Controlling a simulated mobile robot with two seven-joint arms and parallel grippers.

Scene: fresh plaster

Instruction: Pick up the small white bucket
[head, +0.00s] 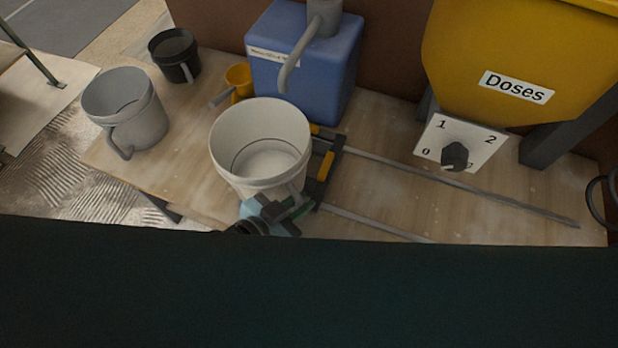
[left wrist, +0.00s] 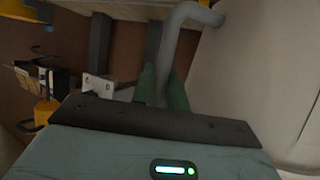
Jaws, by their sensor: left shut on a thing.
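The white bucket (head: 258,122) stands upright, or nearly so, at the front of the wooden worktop, with pale material in its bottom. I cannot tell whether its base touches the worktop. My left gripper (head: 296,207) is at its front right side, shut on its handle. In the left wrist view, the grey curved handle (left wrist: 176,35) runs down between the green fingers of the left gripper (left wrist: 163,90). The pale bucket wall (left wrist: 245,70) fills the right of that view. My right gripper is not in view.
A grey jug (head: 140,115), a black bucket (head: 174,58) and a yellow scoop (head: 238,80) stand left and behind. A blue container (head: 320,75) is behind the bucket. Metal rails (head: 460,185) cross the worktop (head: 375,190). A yellow "Doses" hopper (head: 530,50) with a dial (head: 456,157) is right.

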